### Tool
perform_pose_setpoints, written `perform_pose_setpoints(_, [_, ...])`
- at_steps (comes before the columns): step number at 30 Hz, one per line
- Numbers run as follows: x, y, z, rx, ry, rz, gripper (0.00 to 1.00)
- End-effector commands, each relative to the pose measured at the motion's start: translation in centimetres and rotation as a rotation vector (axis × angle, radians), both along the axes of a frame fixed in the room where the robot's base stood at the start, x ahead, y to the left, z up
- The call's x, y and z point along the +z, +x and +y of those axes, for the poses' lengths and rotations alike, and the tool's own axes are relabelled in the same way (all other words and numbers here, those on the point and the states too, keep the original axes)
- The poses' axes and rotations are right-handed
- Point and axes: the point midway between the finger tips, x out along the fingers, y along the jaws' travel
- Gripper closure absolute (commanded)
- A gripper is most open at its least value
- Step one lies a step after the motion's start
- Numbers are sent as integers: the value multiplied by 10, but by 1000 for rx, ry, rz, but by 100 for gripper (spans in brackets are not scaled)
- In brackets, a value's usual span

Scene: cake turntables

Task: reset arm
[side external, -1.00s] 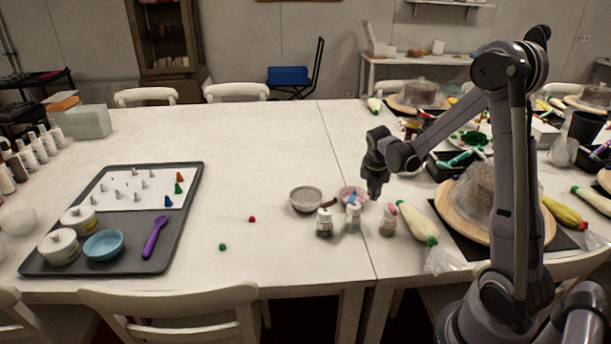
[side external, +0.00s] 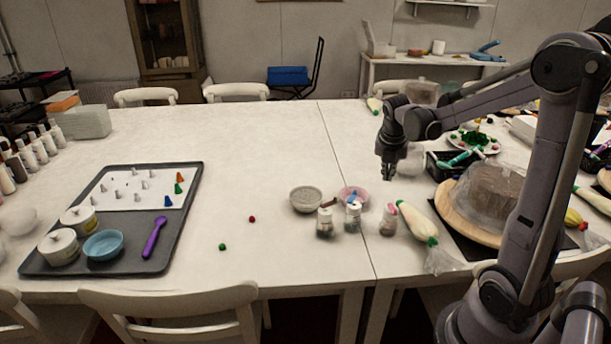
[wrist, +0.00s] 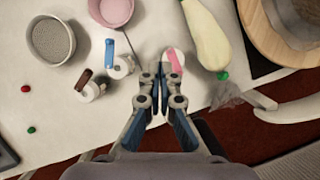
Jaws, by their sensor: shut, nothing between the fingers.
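My gripper (side external: 388,172) hangs in the air above the table (side external: 280,130), pointing down, behind the small jars in the side view. Its fingers are together and hold nothing. In the wrist view my gripper (wrist: 160,72) also shows shut, with its tips just left of and partly over a jar with a pink top (wrist: 174,60). That jar (side external: 388,220) stands on the table in the side view.
Two jars (side external: 325,222) (side external: 353,215), a grey bowl (side external: 306,199) and a pink bowl (side external: 352,194) stand near the gripper. A piping bag (side external: 417,222) lies beside a covered cake (side external: 492,190). A tray (side external: 185,215) lies at left. The left-middle table is mostly clear, with two small balls.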

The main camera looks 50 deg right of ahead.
Motion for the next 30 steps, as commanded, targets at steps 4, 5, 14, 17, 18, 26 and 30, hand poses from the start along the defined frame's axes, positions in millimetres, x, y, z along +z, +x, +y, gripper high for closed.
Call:
perform_pose_setpoints(4, [1, 1, 2, -10, 2, -8, 100])
perform_pose_setpoints(5, [2, 1, 5, -18, 5, -15, 100])
perform_pose_setpoints(14, [23, 7, 68, -327, 104, -241, 100])
perform_pose_setpoints(17, [29, 6, 95, -465, 166, -332, 100])
perform_pose_setpoints(18, [32, 6, 105, -521, 192, -365, 100])
perform_pose_setpoints(26, [42, -5, 169, -889, 403, -552, 100])
perform_pose_setpoints(30, [44, -14, 201, -1094, 535, -620, 100])
